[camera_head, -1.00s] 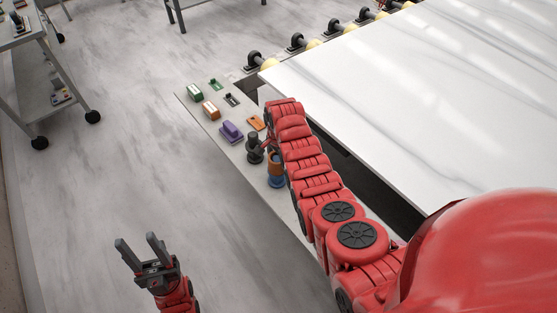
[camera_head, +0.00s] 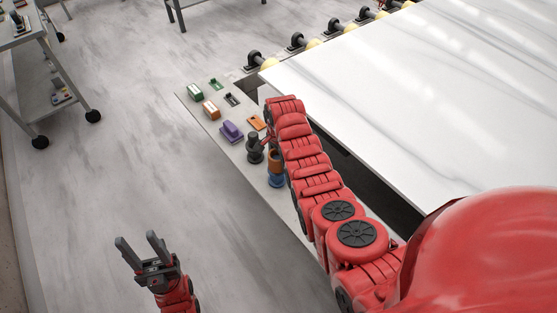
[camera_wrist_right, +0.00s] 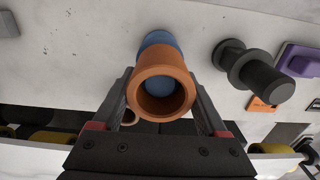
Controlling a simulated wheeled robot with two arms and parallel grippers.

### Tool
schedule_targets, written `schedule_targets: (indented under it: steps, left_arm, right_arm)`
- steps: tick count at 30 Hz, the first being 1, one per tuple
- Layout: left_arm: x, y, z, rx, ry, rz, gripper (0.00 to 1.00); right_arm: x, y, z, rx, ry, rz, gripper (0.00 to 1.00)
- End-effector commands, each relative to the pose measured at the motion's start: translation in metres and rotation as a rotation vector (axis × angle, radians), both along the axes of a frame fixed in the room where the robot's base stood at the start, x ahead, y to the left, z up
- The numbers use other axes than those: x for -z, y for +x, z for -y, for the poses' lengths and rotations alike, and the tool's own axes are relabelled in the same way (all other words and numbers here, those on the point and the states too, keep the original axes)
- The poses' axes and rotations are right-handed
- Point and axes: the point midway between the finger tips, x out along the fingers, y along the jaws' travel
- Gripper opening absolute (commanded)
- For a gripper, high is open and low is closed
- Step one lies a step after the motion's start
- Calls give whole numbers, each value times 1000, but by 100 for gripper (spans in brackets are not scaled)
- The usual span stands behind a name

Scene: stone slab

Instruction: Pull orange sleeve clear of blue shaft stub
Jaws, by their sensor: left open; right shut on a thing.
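The orange sleeve (camera_wrist_right: 165,68) fills the middle of the right wrist view, its open end facing the camera. The blue shaft stub (camera_wrist_right: 158,40) shows behind its far rim, and blue also shows inside the bore, so the sleeve is still around the stub or in line with it. My right gripper (camera_wrist_right: 161,95) is shut on the sleeve, one finger on each side. In the head view the sleeve (camera_head: 275,157) is above the blue stub (camera_head: 276,181), partly hidden by my right arm, which also hides most of the right gripper. My left gripper (camera_head: 143,249) is open and empty, far from them.
A black stepped knob (camera_head: 255,147) stands close beside the sleeve. A purple block (camera_head: 231,131), an orange plate (camera_head: 257,122) and green (camera_head: 195,90) and orange-white (camera_head: 211,109) blocks sit farther along the panel. The white slab (camera_head: 430,90) lies to the right.

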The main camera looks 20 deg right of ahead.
Motion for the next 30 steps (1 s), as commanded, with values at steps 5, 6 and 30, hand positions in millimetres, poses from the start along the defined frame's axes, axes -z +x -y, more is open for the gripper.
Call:
schedule_targets:
  steps: [5, 6, 30]
  left_arm:
    - [-6, 0, 0, 0, 0, 0, 50]
    - [-7, 0, 0, 0, 0, 0, 50]
    - [-24, 0, 0, 0, 0, 0, 50]
  right_arm:
    - [-9, 0, 0, 0, 0, 0, 15]
    - [-11, 0, 0, 0, 0, -1, 15]
    - [-46, 0, 0, 0, 0, 1, 15]
